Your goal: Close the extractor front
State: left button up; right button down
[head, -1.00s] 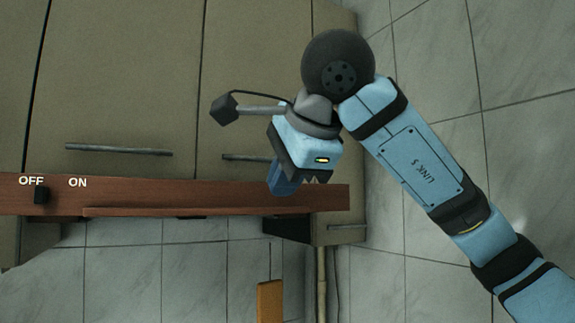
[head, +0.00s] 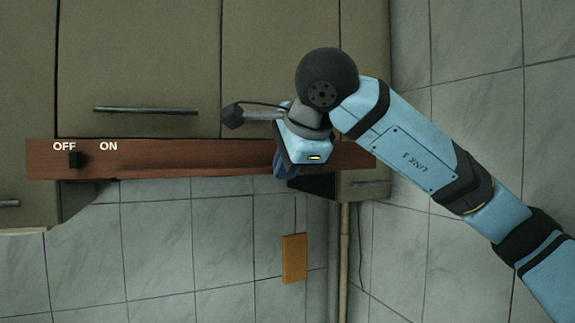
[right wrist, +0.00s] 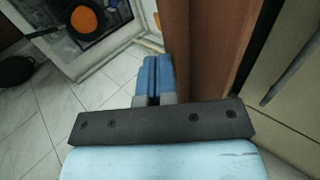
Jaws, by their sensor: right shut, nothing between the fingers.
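The extractor front (head: 200,160) is a long reddish-brown wooden panel with OFF and ON lettering and a black switch (head: 75,160). It runs along the bottom of the beige cabinets in the head view. In the right wrist view the brown panel (right wrist: 205,45) stands just right of my fingers. My right gripper (head: 282,172) is at the panel's right part, and its fingers are partly hidden by its body. In the right wrist view its blue fingers (right wrist: 152,78) are shut together with nothing between them, close beside the panel. Whether they touch it is unclear. My left gripper is out of view.
Beige cabinets (head: 280,60) with a bar handle (head: 145,110) are above the panel. Tiled wall lies below and right. An orange board (head: 294,258) hangs below, near a vertical pipe (head: 344,250). The right wrist view shows an orange pan (right wrist: 84,20) at the upper left.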

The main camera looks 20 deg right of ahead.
jog(key=w+p, duration=0.2)
jog(key=w, duration=1.1)
jog(key=shift+w+a+r, duration=0.15)
jog(key=shift+w, duration=0.2)
